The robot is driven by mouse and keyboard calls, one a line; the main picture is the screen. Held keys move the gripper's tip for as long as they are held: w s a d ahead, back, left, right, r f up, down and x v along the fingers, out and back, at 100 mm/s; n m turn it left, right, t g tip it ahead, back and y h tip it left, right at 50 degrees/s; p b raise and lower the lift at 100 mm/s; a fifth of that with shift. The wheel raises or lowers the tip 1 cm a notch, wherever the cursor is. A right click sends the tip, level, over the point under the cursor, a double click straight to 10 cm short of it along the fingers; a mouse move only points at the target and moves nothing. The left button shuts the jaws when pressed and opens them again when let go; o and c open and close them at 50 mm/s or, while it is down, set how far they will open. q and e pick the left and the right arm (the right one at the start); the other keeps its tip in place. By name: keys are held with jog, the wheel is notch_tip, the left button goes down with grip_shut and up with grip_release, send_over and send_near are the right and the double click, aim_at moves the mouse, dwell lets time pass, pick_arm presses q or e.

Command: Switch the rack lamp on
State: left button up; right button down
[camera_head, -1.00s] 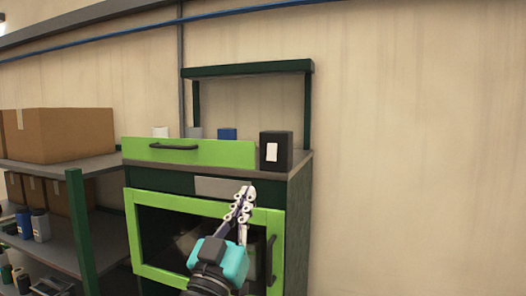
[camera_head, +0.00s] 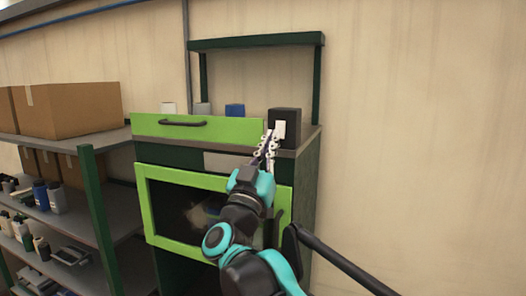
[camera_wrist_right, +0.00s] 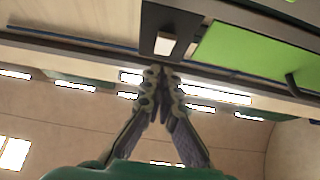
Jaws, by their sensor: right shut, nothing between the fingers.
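A black box (camera_head: 291,120) with a white switch plate (camera_head: 280,129) on its front stands at the right end of the cabinet top. My right gripper (camera_head: 270,138) is shut and empty, with its fingertips just in front of and beside the white plate. In the right wrist view the fingertips (camera_wrist_right: 159,70) point at the black box (camera_wrist_right: 150,30), just short of its white plate (camera_wrist_right: 166,43). I cannot tell whether they touch. A dark green frame (camera_head: 255,42) rises above the cabinet; no lit lamp is visible on it. My left gripper is not in view.
The cabinet has a green drawer (camera_head: 205,131) with a black handle and a green-framed door (camera_head: 165,240) below. White, grey and blue containers (camera_head: 235,110) stand behind the drawer. Shelving with cardboard boxes (camera_head: 70,108) and bottles is at the left. The wall at right is clear.

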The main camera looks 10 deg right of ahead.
aim_at(280, 133)
jog(key=shift+w+d+f, duration=0.25)
jog(key=shift+w+d, duration=0.2)
jog(key=shift+w, duration=0.2)
jog(key=shift+w+d+f, duration=0.2)
jog(key=shift+w+d, duration=0.2)
jog(key=shift+w, duration=0.2)
jog(key=shift+w+d+f+t+h+b, duration=0.25)
jog(key=shift+w+d+t+h+b, duration=0.15)
jog(key=shift+t+b, duration=0.4)
